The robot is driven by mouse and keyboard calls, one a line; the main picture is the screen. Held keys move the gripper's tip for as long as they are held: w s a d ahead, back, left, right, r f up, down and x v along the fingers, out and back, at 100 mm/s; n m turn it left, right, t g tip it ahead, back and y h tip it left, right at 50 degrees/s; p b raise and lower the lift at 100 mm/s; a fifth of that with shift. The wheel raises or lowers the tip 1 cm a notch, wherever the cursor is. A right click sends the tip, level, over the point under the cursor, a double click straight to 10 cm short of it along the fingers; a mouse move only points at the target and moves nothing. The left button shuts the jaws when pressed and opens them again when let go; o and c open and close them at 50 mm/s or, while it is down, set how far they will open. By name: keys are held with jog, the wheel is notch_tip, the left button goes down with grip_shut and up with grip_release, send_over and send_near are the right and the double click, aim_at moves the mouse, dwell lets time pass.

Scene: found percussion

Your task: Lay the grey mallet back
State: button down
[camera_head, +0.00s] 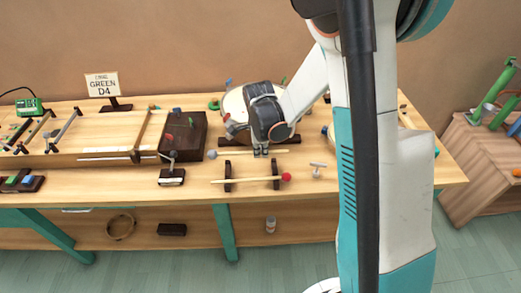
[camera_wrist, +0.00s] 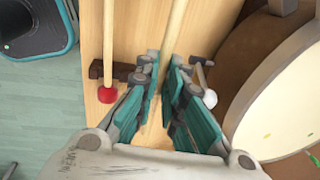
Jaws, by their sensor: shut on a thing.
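The grey mallet has a pale wooden handle (camera_head: 280,151) and a small grey head (camera_head: 212,154) at its left end in the head view. My gripper (camera_head: 261,152) is shut on the handle, pointing down. In the wrist view the handle (camera_wrist: 176,35) runs from between the fingers (camera_wrist: 166,95) to the top edge; the head is out of that view. The mallet is close over the table top; I cannot tell whether it touches. In front of it, a red-headed mallet (camera_head: 286,177) lies across two dark rests (camera_head: 228,176); its red head shows in the wrist view (camera_wrist: 107,94).
A round drum (camera_head: 235,106) stands just behind my gripper, partly hidden by it. A metal T-shaped piece (camera_head: 318,167) lies to the right. A dark block (camera_head: 184,137) and a small stand (camera_head: 171,178) are left. The table's front edge (camera_head: 330,195) is near the red mallet.

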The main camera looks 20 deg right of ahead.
jog(key=shift+f+b, duration=2.5)
jog(key=shift+f, duration=0.6)
jog(key=shift+f+b, duration=0.3)
jog(key=c, duration=1.6)
grip_release()
notch_tip(320, 180, up, 12)
jog(key=s, duration=0.1)
jog(key=shift+s+a, duration=0.3)
jog(key=shift+a, duration=0.15)
jog(key=shift+s, duration=0.1)
